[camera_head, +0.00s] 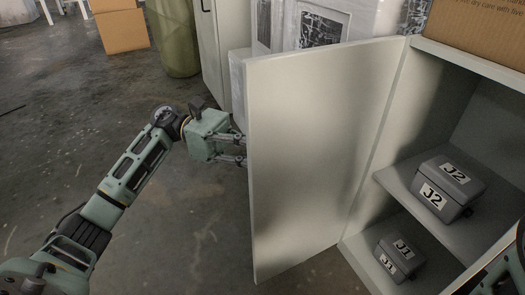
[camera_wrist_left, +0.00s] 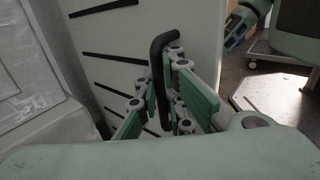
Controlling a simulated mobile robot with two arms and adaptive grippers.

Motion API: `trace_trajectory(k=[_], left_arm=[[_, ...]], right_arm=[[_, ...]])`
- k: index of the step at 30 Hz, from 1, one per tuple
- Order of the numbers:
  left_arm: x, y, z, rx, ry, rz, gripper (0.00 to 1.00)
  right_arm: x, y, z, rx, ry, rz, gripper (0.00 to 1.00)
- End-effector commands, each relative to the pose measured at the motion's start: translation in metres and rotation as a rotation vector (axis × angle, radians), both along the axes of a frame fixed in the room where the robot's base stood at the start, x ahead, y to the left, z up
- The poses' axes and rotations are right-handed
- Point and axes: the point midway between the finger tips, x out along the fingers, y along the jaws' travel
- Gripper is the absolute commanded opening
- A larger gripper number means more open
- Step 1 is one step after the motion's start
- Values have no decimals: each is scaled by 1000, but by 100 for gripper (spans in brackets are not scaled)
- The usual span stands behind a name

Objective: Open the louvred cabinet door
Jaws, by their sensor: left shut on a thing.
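The pale louvred cabinet door (camera_head: 312,160) stands swung wide open, its plain inner face towards my head camera. Its outer face, with dark louvre slots (camera_wrist_left: 112,57), shows in the left wrist view. My left gripper (camera_head: 240,150) is at the door's free edge, its fingertips partly hidden behind the door. In the left wrist view my left gripper (camera_wrist_left: 172,98) is shut on the dark vertical door handle (camera_wrist_left: 157,70). Part of my right arm shows at the lower right of the head view, but its gripper does not.
Inside the cabinet, a grey J2 box (camera_head: 452,188) sits on the shelf (camera_head: 400,182) and a grey J1 box (camera_head: 400,258) below it. A cardboard box (camera_head: 475,30) stands on top. A green barrel (camera_head: 174,38) stands at the back. The floor at left is mostly clear.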

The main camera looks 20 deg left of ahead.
Motion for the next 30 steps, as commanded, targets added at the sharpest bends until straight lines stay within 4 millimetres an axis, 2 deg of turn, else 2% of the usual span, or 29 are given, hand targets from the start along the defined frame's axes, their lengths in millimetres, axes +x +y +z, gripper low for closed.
trace_trajectory(k=[4,6,12,23,26,30], left_arm=[[-2,2,-1,7,0,-5,0],[-2,2,-1,7,0,-5,11],[-1,1,-1,5,0,-4,27],[-1,4,0,3,0,-2,27],[1,15,-1,5,2,1,27],[2,43,0,4,1,3,27]], right_arm=[[0,0,0,0,-1,0,23],[0,0,0,0,-1,0,23],[0,0,0,1,-1,1,23],[2,-1,0,5,7,2,23],[2,-1,0,3,5,2,23],[1,-1,0,3,4,1,23]])
